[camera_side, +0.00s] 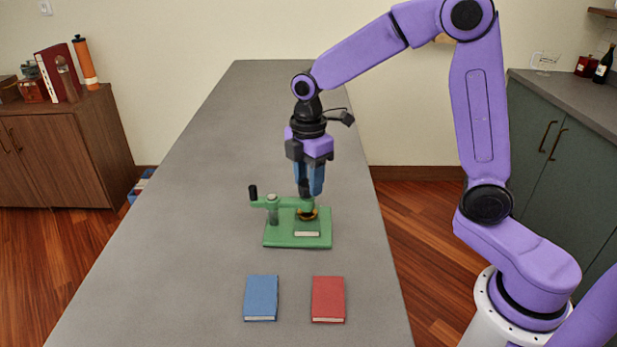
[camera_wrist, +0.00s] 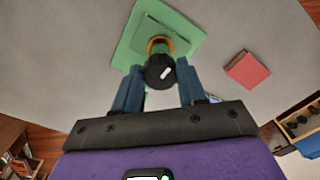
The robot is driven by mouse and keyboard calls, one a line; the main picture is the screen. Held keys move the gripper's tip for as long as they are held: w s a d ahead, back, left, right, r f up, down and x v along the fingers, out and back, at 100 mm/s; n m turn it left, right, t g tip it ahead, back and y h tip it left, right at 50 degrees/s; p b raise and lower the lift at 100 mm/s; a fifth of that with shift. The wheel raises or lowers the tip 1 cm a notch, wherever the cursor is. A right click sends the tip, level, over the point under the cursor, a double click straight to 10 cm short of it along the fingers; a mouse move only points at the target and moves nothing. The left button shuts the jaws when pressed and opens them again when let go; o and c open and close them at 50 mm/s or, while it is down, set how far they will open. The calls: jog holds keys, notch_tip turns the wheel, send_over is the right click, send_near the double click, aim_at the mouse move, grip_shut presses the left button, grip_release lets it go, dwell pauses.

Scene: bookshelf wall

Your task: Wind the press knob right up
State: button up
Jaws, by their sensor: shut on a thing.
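A green press (camera_side: 283,238) stands on the grey table, with a green arm reaching across its base. Its black knob (camera_wrist: 159,71) with a white mark shows in the wrist view, above a brass-coloured ring (camera_side: 307,214). My gripper (camera_side: 309,194) points straight down over the press, its blue fingers on both sides of the knob. In the wrist view my gripper (camera_wrist: 160,76) is shut on the knob. A small pale block (camera_side: 307,234) lies on the press base in front of the ring.
A blue book (camera_side: 261,298) and a red book (camera_side: 328,299) lie flat on the table (camera_side: 200,220) in front of the press. A black upright handle (camera_side: 253,192) stands at the press's left. The table behind and to the left is clear.

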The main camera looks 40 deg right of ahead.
aim_at(308, 183)
jog(key=shift+w+r, duration=0.1)
jog(key=o, duration=1.1)
notch_tip(308, 183, up, 17)
jog(key=shift+r, duration=0.15)
